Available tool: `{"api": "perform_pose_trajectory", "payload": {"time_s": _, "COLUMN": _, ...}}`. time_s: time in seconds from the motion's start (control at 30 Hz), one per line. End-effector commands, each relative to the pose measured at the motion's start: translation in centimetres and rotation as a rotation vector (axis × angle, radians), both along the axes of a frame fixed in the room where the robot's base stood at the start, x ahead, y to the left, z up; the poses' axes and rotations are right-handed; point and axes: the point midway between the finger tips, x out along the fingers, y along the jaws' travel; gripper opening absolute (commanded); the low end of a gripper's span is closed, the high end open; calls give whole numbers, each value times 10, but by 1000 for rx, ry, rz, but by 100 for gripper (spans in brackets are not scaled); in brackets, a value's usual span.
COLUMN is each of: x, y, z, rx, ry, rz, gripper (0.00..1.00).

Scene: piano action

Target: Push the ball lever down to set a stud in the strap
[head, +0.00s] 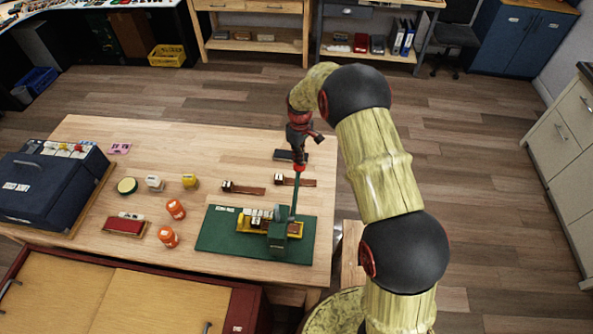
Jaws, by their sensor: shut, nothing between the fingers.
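The ball lever (295,195) rises steeply from a green press (280,237) with a red ball (299,167) at its top. The press stands on a dark green mat (220,240) near the table's right front. My gripper (299,159) is shut and empty, with its tip right at or just above the red ball; I cannot tell whether they touch. A yellow tray (246,228) with small pale and brown pieces lies beside the press. I cannot make out the strap or a stud under the press at this size.
Brown strap-like pieces (243,188) lie behind the mat, with a dark block (290,155) farther back. Orange jars (176,209), small tins and a dark blue case (45,187) stand to the left. The table's back left middle (200,145) is clear.

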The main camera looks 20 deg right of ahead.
Motion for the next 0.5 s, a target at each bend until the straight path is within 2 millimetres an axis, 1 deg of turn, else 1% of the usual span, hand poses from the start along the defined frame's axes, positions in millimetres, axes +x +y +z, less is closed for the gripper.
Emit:
{"api": "perform_pose_trajectory", "payload": {"time_s": 0.03, "x": 0, "y": 0, "z": 5, "rx": 1, "ry": -1, "rz": 0, "gripper": 0}}
{"api": "perform_pose_trajectory", "payload": {"time_s": 0.5, "x": 1, "y": 0, "z": 39, "rx": 0, "ry": -1, "rz": 0, "gripper": 0}}
